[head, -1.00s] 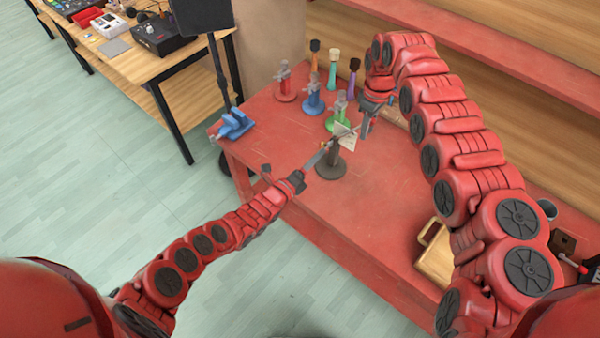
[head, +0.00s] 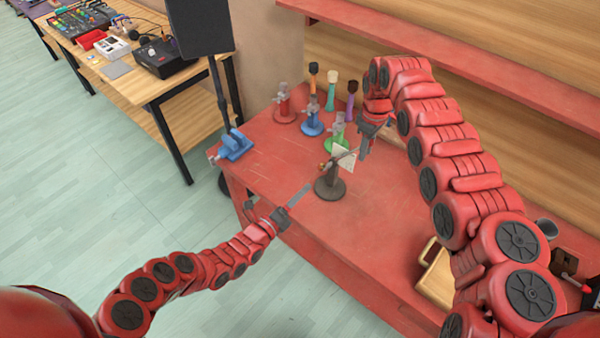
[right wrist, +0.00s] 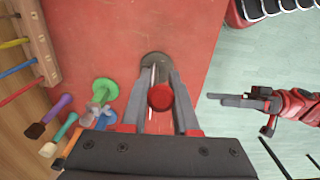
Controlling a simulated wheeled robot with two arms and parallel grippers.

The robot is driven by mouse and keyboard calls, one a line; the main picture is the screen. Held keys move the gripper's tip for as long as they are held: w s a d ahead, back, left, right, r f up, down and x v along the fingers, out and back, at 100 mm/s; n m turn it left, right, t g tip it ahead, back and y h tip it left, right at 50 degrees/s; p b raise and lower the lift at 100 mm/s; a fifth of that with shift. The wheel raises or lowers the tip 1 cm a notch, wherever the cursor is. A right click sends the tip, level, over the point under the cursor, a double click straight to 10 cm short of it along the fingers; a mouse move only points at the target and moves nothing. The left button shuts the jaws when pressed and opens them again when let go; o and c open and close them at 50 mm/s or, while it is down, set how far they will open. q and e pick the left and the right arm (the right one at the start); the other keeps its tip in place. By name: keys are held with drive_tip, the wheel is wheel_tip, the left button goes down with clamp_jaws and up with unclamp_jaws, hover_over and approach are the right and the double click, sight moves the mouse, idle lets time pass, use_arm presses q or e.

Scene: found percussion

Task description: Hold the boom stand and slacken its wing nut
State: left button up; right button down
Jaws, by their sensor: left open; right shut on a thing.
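The boom stand (head: 330,188) is dark grey with a round base and stands on the red workbench. A pale plate (head: 343,157) and a thin bar show at its top, with a small brownish fitting, perhaps the wing nut (head: 323,167). My right gripper (head: 364,148) points down at the upper right of the stand, shut on part of it. In the right wrist view a red round end (right wrist: 160,97) lies between its fingers, with the dark base (right wrist: 155,59) beyond. My left gripper (head: 303,192) is open, left of the stand and apart from it; it also shows in the right wrist view (right wrist: 222,99).
Red, blue and green stands (head: 337,132) and several coloured-handled tools (head: 332,90) stand behind. A blue vise (head: 235,146) is at the bench's left edge. A wooden box (head: 436,275) lies front right. The bench (head: 385,220) between it and the stand is clear.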

drive_tip(key=c, duration=0.6)
unclamp_jaws()
